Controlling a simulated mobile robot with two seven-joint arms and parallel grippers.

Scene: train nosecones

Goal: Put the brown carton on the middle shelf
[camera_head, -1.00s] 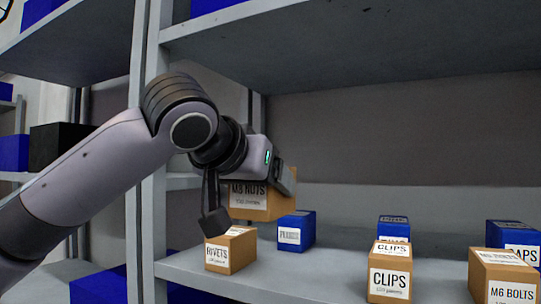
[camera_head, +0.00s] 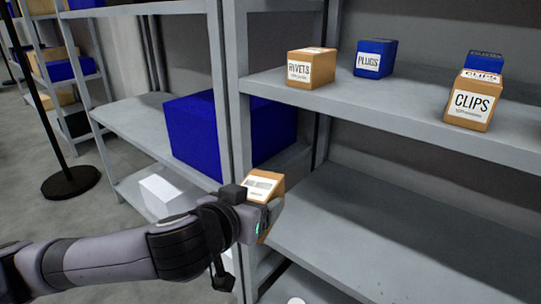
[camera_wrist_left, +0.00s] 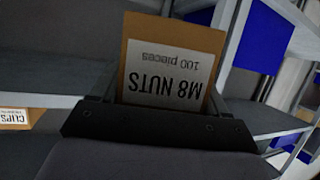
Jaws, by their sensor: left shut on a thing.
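The brown carton (camera_head: 264,186), with a white label, is in my left gripper (camera_head: 254,204) in the head view. It is held in the air in front of the rack's grey upright, below the level of the shelf with small cartons. In the left wrist view the carton (camera_wrist_left: 170,65) sits between the fingers, its "M8 NUTS 100 pieces" label upside down. My left gripper is shut on it. A bare grey shelf (camera_head: 370,225) lies to the right of the carton, below the loaded shelf (camera_head: 400,118). My right gripper is not in view.
A rivets carton (camera_head: 312,67), a blue plugs box (camera_head: 375,58) and a clips carton (camera_head: 473,100) stand on the loaded shelf. A large blue box (camera_head: 225,130) sits left of the upright (camera_head: 230,90). A white box (camera_head: 163,192) and a black stand (camera_head: 70,182) are further left.

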